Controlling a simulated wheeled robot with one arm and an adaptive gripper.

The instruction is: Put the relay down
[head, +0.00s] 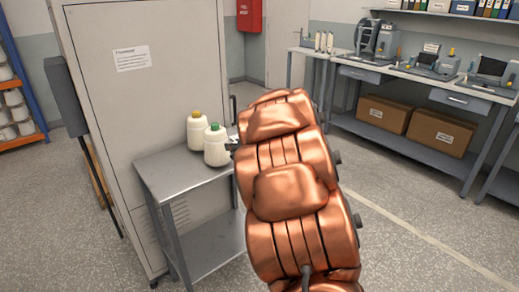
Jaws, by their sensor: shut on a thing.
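No relay can be made out in the head view. Two white bobbin-like bodies are at the grey metal side table (172,180): one with a yellow top (197,132) and, nearer, one with a green top (215,148). My gripper (232,145) shows only as a small dark part at the right side of the green-topped bobbin. It is shut on that bobbin, which is upright at the table top; whether its base touches the table cannot be told. My copper-coloured arm hides most of the gripper and the table's right part.
An orange-and-blue rack (22,140) is at the far left. The floor at right is clear.

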